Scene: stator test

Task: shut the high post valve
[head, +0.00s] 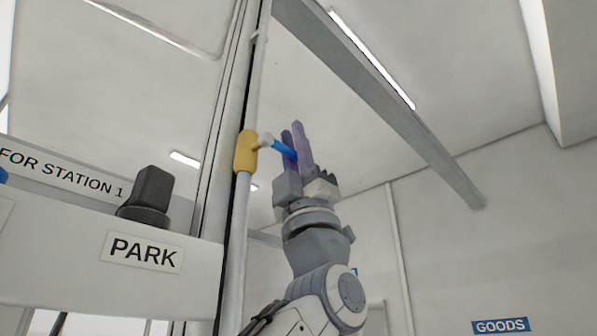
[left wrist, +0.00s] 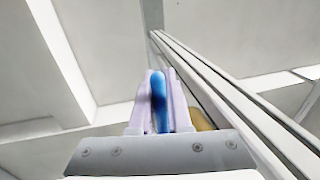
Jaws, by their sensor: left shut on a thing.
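The high post valve has a yellow body (head: 246,152) on a thin white vertical pipe and a blue lever handle (head: 283,149) that points right and slightly down. My left gripper (head: 298,142), with purple fingers pointing up, is shut on the outer end of the blue handle. In the left wrist view the blue handle (left wrist: 158,100) lies between the two pale fingers (left wrist: 159,92), and part of the yellow body (left wrist: 201,119) shows behind the right finger. My right gripper is in neither view.
A tall post with the white pipe (head: 237,230) stands just left of my gripper. A white panel with a PARK label (head: 142,251) and a black knob (head: 150,192) is at left. A ceiling beam (head: 390,95) runs overhead. A blue GOODS sign (head: 501,326) is at lower right.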

